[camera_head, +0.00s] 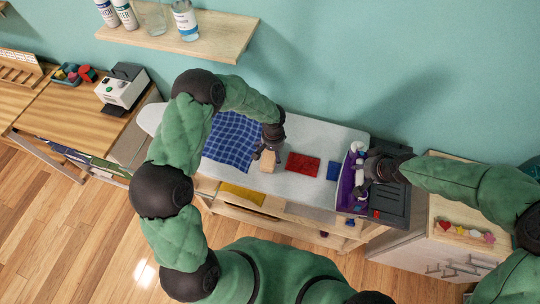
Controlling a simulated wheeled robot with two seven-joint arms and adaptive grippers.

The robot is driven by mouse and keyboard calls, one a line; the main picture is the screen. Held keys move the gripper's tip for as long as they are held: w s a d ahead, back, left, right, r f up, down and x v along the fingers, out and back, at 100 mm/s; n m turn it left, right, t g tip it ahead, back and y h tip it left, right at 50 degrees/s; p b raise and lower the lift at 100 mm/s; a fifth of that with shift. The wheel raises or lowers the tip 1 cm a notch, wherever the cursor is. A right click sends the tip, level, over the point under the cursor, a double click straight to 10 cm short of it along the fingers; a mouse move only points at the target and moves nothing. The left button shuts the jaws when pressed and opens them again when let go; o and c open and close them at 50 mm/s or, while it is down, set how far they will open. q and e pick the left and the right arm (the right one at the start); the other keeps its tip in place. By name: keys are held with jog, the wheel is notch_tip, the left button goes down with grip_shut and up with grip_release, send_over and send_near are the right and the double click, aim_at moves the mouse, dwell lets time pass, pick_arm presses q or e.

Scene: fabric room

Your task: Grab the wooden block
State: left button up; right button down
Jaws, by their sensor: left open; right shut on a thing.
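A small light wooden block (267,164) is on the grey-white work surface (318,141), right of a blue checked cloth. My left gripper (267,154) is open and is directly over the block, its fingers close to the block's upper end. I cannot tell whether they touch it. My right gripper (363,171) is at the right end of the surface, shut on the purple container (346,189). Its exact grip is partly hidden.
The blue checked cloth (230,142), a red folded cloth (302,163) and a small blue cloth (334,171) lie flat on the surface. A dark grey tray (394,203) is at the right. A wall shelf (222,32) holds bottles.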

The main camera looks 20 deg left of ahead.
pick_arm(q)
jog(key=shift+f, duration=1.2)
jog(key=c, duration=1.5)
jog(key=shift+o, duration=0.2)
